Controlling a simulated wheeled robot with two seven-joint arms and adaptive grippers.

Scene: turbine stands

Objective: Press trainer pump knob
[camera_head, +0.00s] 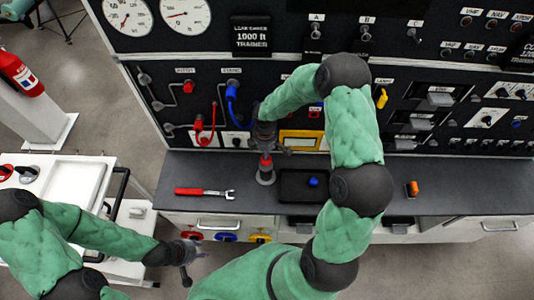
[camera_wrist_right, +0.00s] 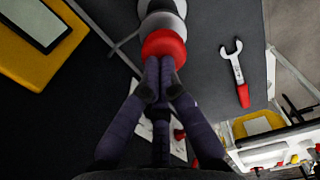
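The red knob (camera_head: 265,163) sits on top of a grey round base (camera_head: 265,178) on the dark counter. In the right wrist view the red knob (camera_wrist_right: 164,45) is just beyond my fingertips, with grey and white parts behind it. My right gripper (camera_head: 266,150) points down at the knob from above. In the wrist view its fingers (camera_wrist_right: 162,66) come together with nothing seen between them. The tips look at or very near the knob; I cannot tell if they touch. My left gripper (camera_head: 186,272) hangs low at the left, away from the counter, too small to judge.
A red-handled wrench (camera_head: 204,192) lies left of the knob. The upright panel with gauges (camera_head: 127,15) stands behind. A white cart (camera_head: 75,185) is at left.

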